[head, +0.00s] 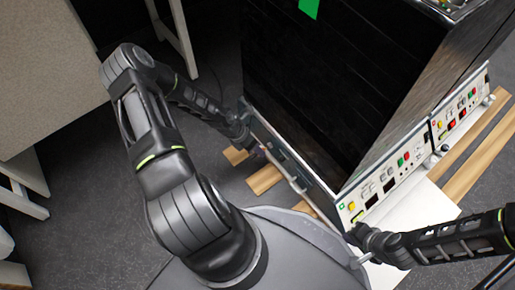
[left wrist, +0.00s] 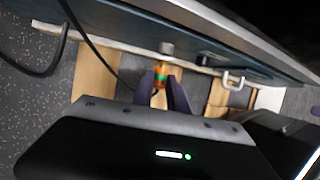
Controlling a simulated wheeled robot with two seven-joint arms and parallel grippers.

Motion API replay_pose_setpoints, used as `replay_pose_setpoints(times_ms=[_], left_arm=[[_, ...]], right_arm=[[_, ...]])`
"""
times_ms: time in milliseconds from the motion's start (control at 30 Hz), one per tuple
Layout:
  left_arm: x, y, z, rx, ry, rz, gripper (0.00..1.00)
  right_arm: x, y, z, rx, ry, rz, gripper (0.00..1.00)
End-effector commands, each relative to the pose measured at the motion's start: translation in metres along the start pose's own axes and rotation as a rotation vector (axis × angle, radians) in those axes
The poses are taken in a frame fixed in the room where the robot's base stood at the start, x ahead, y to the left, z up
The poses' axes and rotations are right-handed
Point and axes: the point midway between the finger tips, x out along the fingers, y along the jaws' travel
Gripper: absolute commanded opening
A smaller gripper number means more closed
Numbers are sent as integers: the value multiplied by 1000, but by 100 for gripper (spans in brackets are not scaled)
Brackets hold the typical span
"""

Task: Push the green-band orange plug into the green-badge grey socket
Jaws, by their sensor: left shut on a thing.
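In the left wrist view the orange plug with a green band (left wrist: 162,77) sits between the two fingers of my left gripper (left wrist: 166,92), which is shut on it. A short light-grey fitting, seemingly the grey socket (left wrist: 167,48), projects from the machine's side right ahead of the plug's tip. The two look lined up; I cannot tell whether they touch. No green badge is readable beside it. In the head view my left gripper (head: 257,149) is at the machine's left lower side, the plug too small to make out. My right gripper (head: 356,250) is near the front corner, its fingers unclear.
The large black machine (head: 320,80) has front panels with buttons (head: 380,185) and stands over wooden slats (head: 264,180). A white handle (left wrist: 233,79) and black cables (left wrist: 85,40) are near the socket. A table (head: 45,70) stands at left, with open floor between.

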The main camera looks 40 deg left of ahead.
Motion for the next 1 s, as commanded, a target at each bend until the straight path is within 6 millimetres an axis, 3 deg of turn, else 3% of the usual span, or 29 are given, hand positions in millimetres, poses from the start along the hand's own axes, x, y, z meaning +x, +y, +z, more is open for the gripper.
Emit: replay_pose_setpoints(times_ms=[1000], left_arm=[[2, 0, 6, 1, 0, 0, 0]], right_arm=[[-4, -1, 0, 0, 0, 0, 0]])
